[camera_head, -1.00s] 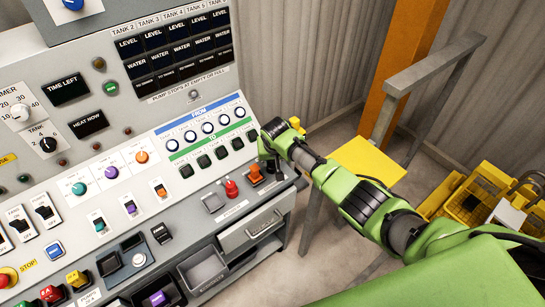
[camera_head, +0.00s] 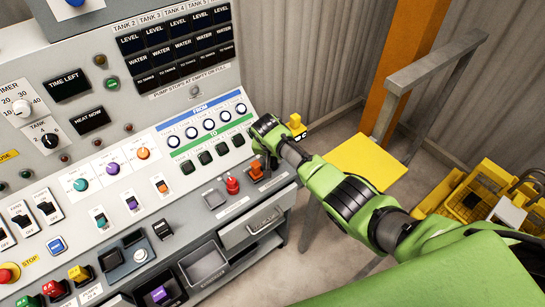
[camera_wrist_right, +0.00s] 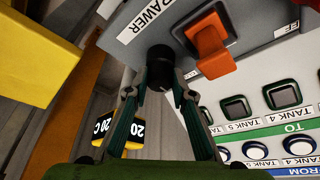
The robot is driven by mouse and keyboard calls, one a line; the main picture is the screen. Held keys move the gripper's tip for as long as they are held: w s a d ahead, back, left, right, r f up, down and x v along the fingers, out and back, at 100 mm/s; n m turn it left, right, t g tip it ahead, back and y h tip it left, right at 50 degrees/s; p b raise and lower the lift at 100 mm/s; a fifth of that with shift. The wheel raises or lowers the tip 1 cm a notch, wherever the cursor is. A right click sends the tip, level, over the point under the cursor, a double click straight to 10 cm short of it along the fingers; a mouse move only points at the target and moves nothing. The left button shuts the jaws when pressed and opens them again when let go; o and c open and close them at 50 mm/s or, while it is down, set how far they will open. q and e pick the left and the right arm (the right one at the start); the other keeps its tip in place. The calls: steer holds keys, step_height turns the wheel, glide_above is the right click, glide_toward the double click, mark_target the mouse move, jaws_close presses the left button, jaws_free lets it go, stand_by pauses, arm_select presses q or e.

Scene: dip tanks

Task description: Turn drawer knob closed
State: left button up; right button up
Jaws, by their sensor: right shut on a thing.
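The black knob (camera_wrist_right: 160,66) stands out from the grey panel beside the DRAWER label (camera_wrist_right: 148,20) in the right wrist view. My right gripper (camera_wrist_right: 160,94) is shut on it, one finger on each side. In the head view my right gripper (camera_head: 270,160) is at the panel's right corner, and the arm hides most of the knob. I cannot read the knob's turn angle. A grey drawer (camera_head: 240,234) with a bar handle (camera_head: 266,221) is in the cabinet front below. My left gripper is not in view.
An orange switch (camera_head: 256,170) is close beside the gripper, with a red button (camera_head: 232,185) left of it. A row of square buttons (camera_head: 205,158) lies above. A yellow platform (camera_head: 366,164) and grey rail (camera_head: 434,65) stand right of the console.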

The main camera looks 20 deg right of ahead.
steer(key=o, duration=1.1)
steer(key=shift+o, duration=0.2)
steer(key=shift+r, duration=0.1)
steer(key=v, duration=1.2)
